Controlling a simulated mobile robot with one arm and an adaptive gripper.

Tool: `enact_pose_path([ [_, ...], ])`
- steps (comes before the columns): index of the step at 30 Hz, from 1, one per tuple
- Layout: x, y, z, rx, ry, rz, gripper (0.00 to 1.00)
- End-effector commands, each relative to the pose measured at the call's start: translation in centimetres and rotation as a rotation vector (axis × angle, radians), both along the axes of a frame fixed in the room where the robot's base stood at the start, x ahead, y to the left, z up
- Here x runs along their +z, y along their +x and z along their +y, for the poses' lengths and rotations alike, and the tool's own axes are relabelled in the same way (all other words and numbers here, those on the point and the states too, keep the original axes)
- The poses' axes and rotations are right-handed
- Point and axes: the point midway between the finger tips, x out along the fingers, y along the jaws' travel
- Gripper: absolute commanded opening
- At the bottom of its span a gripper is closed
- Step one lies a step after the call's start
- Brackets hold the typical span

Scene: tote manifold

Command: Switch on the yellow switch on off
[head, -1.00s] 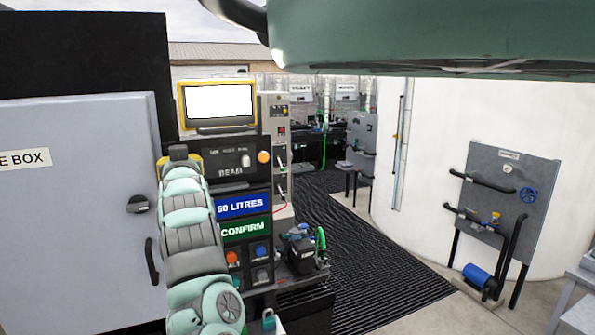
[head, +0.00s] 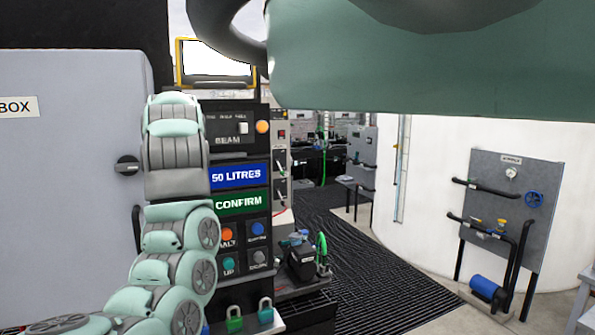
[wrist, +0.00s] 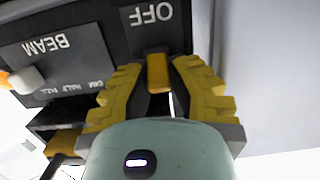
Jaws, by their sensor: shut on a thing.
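The yellow switch (wrist: 158,72) stands out from a dark panel in the wrist view, below an upside-down OFF label (wrist: 148,14). My gripper (wrist: 160,78) has its two yellow, dark-edged fingers on either side of the switch, shut on it. The ON side of the label is not visible. In the head view, my own arm hides the switch and my gripper at the left edge of the control column.
A BEAM panel (wrist: 50,55) with a white knob is close beside the fingers in the wrist view. In the head view, a grey cabinet (head: 70,190) stands left of the arm. The 50 LITRES (head: 238,176) and CONFIRM (head: 240,204) panels are to its right.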

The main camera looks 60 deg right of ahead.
Motion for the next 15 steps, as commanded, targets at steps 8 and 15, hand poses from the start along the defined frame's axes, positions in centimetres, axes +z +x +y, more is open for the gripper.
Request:
enact_pose_path([
  [8,0.08,-0.76,-0.18,-0.014,0.002,0.016,0.00],
  [15,0.22,-0.76,-0.15,-0.014,0.000,0.015,0.00],
])
